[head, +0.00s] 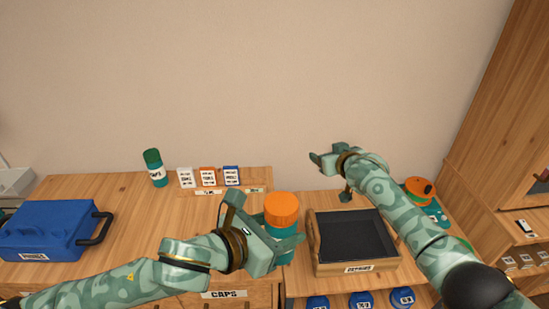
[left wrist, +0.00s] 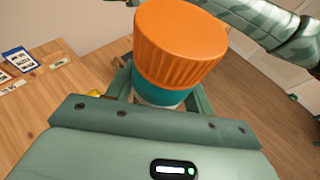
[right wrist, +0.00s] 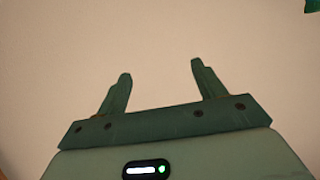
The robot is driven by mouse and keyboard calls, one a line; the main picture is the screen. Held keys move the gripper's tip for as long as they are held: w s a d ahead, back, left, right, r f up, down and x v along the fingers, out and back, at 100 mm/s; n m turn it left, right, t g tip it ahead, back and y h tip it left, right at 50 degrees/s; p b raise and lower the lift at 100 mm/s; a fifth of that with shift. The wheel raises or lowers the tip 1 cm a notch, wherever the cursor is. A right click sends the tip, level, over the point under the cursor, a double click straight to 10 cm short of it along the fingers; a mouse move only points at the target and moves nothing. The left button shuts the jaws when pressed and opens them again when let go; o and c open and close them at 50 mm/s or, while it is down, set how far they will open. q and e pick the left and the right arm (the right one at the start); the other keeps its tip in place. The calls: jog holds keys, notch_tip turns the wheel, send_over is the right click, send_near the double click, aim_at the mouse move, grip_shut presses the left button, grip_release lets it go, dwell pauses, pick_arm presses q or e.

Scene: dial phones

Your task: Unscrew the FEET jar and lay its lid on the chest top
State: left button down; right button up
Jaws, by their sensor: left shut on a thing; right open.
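A jar with a ribbed orange lid (head: 282,207) and a teal body (head: 283,233) is in my left gripper (head: 266,236). The left wrist view shows the lid (left wrist: 180,45) on top of the teal body (left wrist: 165,92), with the fingers around the body below the lid. No writing on this jar is readable. My right gripper (head: 329,174) is open and empty, up and right of the jar; the right wrist view shows its fingers apart (right wrist: 160,72) against the bare wall. The wooden top (head: 130,215) stretches to the left.
A blue case (head: 45,225) sits at the left, with a green-capped jar (head: 155,168) and several small cards (head: 208,177) at the back. A dark-lined wooden tray (head: 355,238) is right of the held jar. Clear wood lies between case and cards.

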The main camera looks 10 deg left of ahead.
jog(key=a+r+y, duration=0.1)
jog(key=a+r, duration=0.4)
jog(key=r, duration=0.5)
jog(key=a+r+y, duration=0.2)
jog(key=a+r, duration=0.2)
jog(key=r, duration=0.5)
jog(key=s+a+r+n+g, duration=0.1)
jog(key=s+a+r+g, duration=0.2)
jog(key=s+a+r, duration=0.55)
jog(key=m+g+h, duration=0.7)
jog(key=g+h, duration=0.1)
jog(key=g, duration=0.1)
send_over(275, 201)
jog(key=f, duration=0.7)
jog(key=shift+a+f, duration=0.2)
jog(key=shift+f, duration=0.15)
jog(key=shift+d+m+h, duration=0.2)
jog(key=shift+m+h, duration=0.1)
jog(key=shift+m, duration=0.3)
jog(key=shift+s+f, duration=0.1)
jog(key=shift+f, duration=0.15)
notch_tip(275, 201, down, 8)
jog(key=shift+r, duration=0.1)
